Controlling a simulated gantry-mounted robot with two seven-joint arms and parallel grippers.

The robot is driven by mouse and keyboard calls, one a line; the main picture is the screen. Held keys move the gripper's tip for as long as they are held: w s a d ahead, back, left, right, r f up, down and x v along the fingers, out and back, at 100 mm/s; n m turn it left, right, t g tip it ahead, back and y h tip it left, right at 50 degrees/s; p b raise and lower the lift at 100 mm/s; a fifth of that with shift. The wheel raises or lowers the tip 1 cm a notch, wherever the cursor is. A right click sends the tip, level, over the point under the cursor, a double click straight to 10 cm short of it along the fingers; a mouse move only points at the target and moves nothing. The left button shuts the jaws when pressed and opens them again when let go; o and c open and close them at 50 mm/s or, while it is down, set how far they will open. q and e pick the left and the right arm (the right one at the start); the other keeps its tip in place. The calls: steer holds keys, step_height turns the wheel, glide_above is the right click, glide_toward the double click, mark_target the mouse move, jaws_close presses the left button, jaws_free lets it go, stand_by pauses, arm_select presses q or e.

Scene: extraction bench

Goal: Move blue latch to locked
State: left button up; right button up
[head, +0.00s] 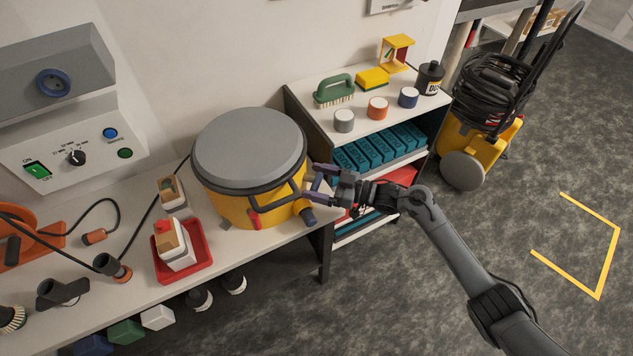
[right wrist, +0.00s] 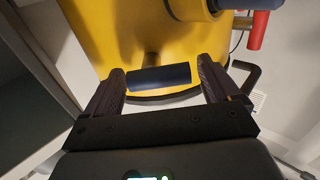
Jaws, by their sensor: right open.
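The blue latch (right wrist: 160,77) is a dark blue bar on the side of the yellow canister (head: 238,207), close to its dark rim. In the right wrist view it lies across the gap between the fingers of my right gripper (right wrist: 161,82). The fingers stand apart on either side of it, and no clear grip on it shows. In the head view my right gripper (head: 312,183) is at the canister's right side, just below the grey lid (head: 249,147). The latch is hard to make out there, near the fingers. My left gripper is not in view.
A dark blue port (head: 307,216) juts out below my right gripper. A red part (head: 254,220) is on the canister's front. A red tray (head: 183,264) stands left on the bench. A shelf unit (head: 372,120) with brush, sponge and jars stands behind the right arm.

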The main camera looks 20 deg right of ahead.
steer(key=shift+w+a, duration=0.1)
steer(key=c, duration=1)
steer(key=shift+o, duration=0.2)
steer(key=shift+r, duration=0.1)
